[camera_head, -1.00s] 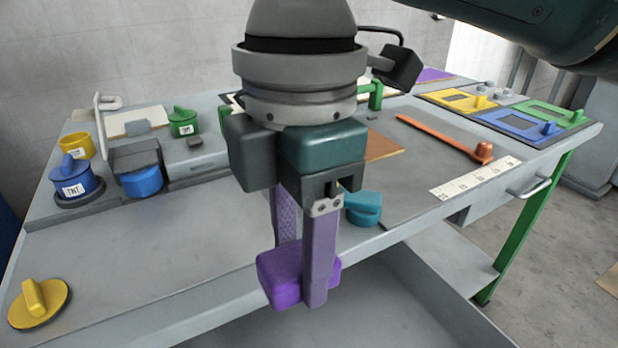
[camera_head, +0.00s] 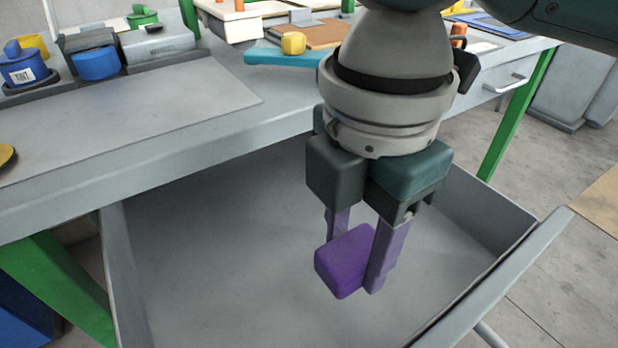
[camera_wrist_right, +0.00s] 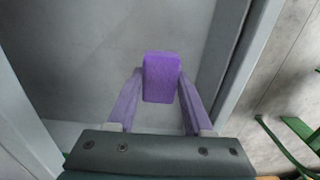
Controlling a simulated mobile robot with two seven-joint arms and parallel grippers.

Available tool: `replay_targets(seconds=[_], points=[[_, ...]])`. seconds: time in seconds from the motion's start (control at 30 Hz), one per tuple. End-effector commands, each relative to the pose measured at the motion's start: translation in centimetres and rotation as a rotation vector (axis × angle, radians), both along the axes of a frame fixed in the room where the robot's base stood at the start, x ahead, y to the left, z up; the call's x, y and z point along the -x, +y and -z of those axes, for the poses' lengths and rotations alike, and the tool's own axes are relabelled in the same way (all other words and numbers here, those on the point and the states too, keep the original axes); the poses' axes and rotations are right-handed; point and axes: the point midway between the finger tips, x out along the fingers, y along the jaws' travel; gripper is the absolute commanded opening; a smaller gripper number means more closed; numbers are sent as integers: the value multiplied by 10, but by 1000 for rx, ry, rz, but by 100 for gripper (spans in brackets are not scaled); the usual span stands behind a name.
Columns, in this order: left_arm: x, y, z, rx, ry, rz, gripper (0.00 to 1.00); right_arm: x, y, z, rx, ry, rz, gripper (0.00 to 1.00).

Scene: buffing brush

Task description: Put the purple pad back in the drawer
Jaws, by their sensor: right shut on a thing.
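The purple pad (camera_head: 343,262) is a small rounded block held between the fingers of my right gripper (camera_head: 356,258). In the right wrist view the pad (camera_wrist_right: 161,77) sits between the two purple-grey fingertips of the gripper (camera_wrist_right: 160,92). The drawer (camera_head: 220,240) is pulled out below the table's front edge and its grey floor is bare where it shows. In the head view the pad appears over the drawer's interior; its exact height above the floor is hard to tell. My left gripper is not seen.
The grey table (camera_head: 150,150) stands behind the drawer. On it are a blue pot (camera_head: 28,66), a green-lidded item (camera_head: 142,15) and a yellow knob (camera_head: 293,43) near a teal piece. The drawer's front panel (camera_head: 510,270) and side walls border the gripper.

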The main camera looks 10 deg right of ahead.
Motion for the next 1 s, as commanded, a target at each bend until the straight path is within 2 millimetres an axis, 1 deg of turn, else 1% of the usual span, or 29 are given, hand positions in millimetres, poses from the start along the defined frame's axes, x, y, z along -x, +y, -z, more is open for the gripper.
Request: replay_targets(seconds=[0.03, 0.27, 0.4, 0.5, 0.73, 0.87, 0.9, 1.0], points=[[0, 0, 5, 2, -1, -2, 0, 1, 0, 11, 1, 2, 0, 7], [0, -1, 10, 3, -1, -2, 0, 0, 0, 28, 0, 1, 0, 7], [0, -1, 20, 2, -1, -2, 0, 1, 0, 51, 1, 3, 1, 7], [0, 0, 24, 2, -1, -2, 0, 0, 0, 63, 1, 1, 0, 7], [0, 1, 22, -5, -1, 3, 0, 0, 0, 62, 0, -1, -1, 7], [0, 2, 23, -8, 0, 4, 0, 0, 0, 66, 0, 0, -1, 7], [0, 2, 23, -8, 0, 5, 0, 0, 0, 66, 0, -1, -1, 53], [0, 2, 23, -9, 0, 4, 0, 0, 0, 65, 0, -1, -1, 65]])
